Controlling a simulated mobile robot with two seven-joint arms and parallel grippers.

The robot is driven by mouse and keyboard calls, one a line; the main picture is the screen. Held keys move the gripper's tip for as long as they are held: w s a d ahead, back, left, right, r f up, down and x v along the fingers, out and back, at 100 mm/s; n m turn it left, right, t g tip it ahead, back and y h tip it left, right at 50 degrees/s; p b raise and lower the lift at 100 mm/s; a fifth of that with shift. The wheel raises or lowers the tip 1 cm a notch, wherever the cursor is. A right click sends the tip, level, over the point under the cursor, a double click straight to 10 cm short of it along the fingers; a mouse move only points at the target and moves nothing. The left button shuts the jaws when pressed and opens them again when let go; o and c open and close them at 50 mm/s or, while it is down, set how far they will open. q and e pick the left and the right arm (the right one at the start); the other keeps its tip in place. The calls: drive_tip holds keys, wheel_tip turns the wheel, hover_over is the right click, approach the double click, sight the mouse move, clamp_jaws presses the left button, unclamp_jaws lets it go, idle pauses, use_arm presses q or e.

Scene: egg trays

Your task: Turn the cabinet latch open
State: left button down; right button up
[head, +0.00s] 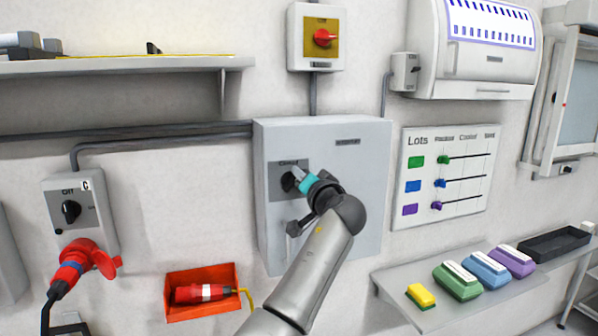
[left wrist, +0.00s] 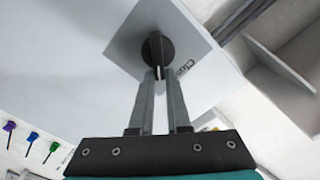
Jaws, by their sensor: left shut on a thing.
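The cabinet (head: 354,205) is a light grey wall box in the middle of the head view. Its latch is a round black knob (head: 289,182) on a grey plate marked with a word that starts "Clos". In the left wrist view the latch (left wrist: 155,50) shows a raised bar across a black disc. My left gripper (head: 299,179), with a teal part behind its fingers, reaches the latch from the front right. In the left wrist view its two grey fingers (left wrist: 159,78) are shut on the latch's bar. My right gripper is not in view.
A dark handle (head: 299,226) sits below the latch on the cabinet front. A red-knobbed switch (head: 323,38) is above the cabinet. An orange bin (head: 202,292) is at the lower left, and a shelf (head: 455,293) with coloured blocks is at the lower right.

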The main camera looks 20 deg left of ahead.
use_arm(q)
drive_tip(key=shift+w+d+f+m+p, duration=0.1)
drive_tip(key=shift+f+m+p, duration=0.4)
drive_tip(key=shift+m, duration=1.1)
drive_tip(key=shift+a+f+m+p, duration=0.1)
drive_tip(key=shift+f+m+p, duration=0.2)
drive_tip(key=shift+m+p, duration=0.9)
drive_tip(key=shift+w+d+f+m+p, duration=0.15)
drive_tip(key=shift+f+m, duration=0.25)
drive_tip(key=shift+m, duration=1.6)
drive_tip(key=c, duration=0.9)
unclamp_jaws()
drive_tip(key=shift+s+r, duration=0.1)
drive_tip(key=shift+r, duration=0.1)
